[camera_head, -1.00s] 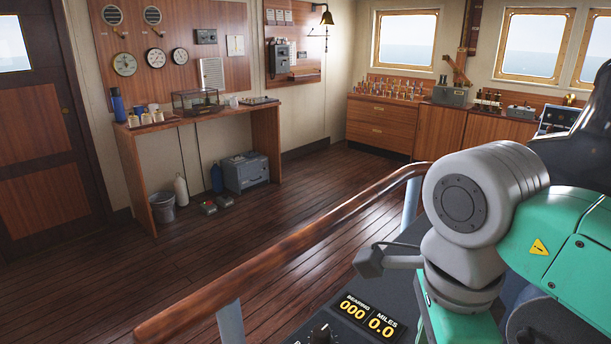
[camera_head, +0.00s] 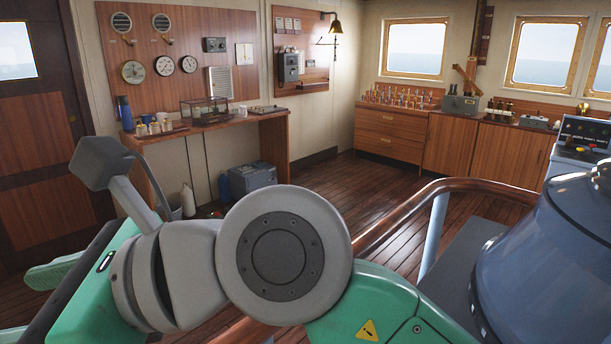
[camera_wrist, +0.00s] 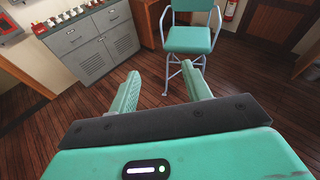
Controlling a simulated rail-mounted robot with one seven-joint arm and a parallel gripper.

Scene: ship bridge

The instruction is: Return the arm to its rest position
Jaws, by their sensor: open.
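My arm (camera_head: 283,255), green and grey, stretches across the bottom of the head view, with its round grey joint near the middle. My gripper (camera_wrist: 160,70) is open in the wrist view. Its two green fingers stand apart with nothing between them, only the wooden floor beyond. In the head view the green hand is at the lower left, partly cut off by the frame edge and partly hidden by my wrist.
A wooden handrail (camera_head: 400,212) curves behind my arm. A large blue-grey housing (camera_head: 550,260) stands at right. A side table (camera_head: 235,125) is by the far wall. In the wrist view are a green chair (camera_wrist: 189,38) and grey cabinet (camera_wrist: 95,45); open floor lies between.

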